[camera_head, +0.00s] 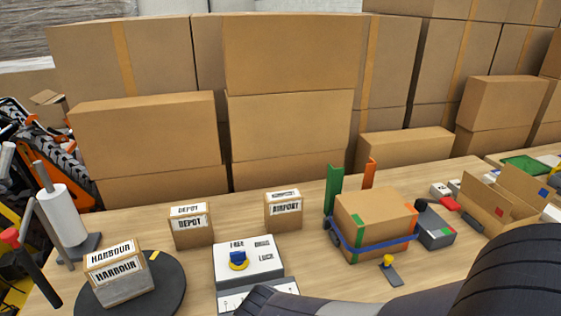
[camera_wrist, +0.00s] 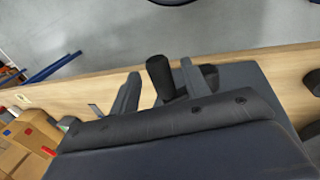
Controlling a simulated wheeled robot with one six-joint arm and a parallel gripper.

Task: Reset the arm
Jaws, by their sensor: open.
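My gripper (camera_wrist: 159,77) shows in the wrist view, with its two grey fingers apart. A black upright cylinder, like a knob or handle (camera_wrist: 158,72), shows between the fingers in the picture. It rises from a dark base (camera_wrist: 245,84); I cannot tell whether the fingers touch it. My arm (camera_head: 430,275) fills the lower right of the head view, and my gripper is not seen there.
On the wooden table (camera_head: 215,202) stand HARBOUR (camera_head: 120,285), DEPOT (camera_head: 192,237) and AIRPORT (camera_head: 285,222) boxes. An open carton (camera_head: 497,215) is farther right. Stacked cartons (camera_head: 290,55) wall the back.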

